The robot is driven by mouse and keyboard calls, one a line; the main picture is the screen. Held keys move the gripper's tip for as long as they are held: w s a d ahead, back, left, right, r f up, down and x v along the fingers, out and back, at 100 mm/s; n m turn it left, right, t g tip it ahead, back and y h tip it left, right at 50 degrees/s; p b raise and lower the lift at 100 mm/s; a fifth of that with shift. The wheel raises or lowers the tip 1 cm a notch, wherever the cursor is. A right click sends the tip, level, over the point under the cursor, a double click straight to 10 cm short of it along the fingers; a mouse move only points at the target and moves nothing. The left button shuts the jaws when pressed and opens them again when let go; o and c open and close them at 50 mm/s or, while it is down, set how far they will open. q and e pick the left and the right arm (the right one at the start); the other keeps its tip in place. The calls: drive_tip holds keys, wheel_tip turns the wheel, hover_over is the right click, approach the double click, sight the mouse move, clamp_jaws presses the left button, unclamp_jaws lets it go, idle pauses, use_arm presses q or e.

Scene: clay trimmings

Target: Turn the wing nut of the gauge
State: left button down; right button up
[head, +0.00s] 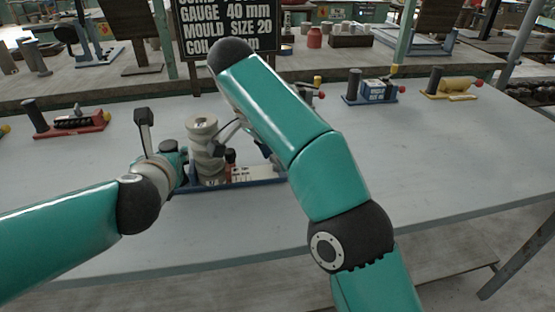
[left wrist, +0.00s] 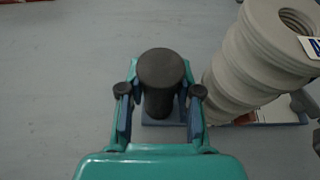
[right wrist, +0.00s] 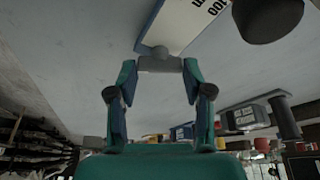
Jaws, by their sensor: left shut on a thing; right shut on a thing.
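The gauge stands on the table with a blue base (head: 240,183) and a white marked plate (head: 252,173). My left gripper (head: 179,161) is shut on its dark round post (left wrist: 158,75), at the left end of the base. My right gripper (right wrist: 160,85) is shut on a grey bar with a rounded middle, which looks like the wing nut (right wrist: 158,62). The nut sits at the edge of the marked plate, which also shows in the right wrist view (right wrist: 185,22). In the head view, my right arm hides the nut and most of the right gripper.
A beige ribbed stack (head: 203,130) stands close beside the post; it also shows in the left wrist view (left wrist: 262,45). Other gauges stand farther off: a red one (head: 85,123), a blue one (head: 377,91) and a yellow one (head: 455,85). The front of the table (head: 200,235) is clear.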

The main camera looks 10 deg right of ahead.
drive_tip(key=s+d+r+n+t+y, duration=0.25)
drive_tip(key=s+r+n+y, duration=0.3)
drive_tip(key=r+n, duration=0.75)
drive_tip(key=w+f+n, duration=0.1)
drive_tip(key=f, duration=0.3)
drive_tip(key=w+a+f+n, duration=0.1)
drive_tip(key=f, duration=0.4)
drive_tip(key=w+f+n, duration=0.1)
drive_tip(key=w+f, duration=0.1)
drive_tip(key=f, duration=0.3)
drive_tip(key=shift+a+h, duration=0.2)
drive_tip(key=shift+h, duration=0.05)
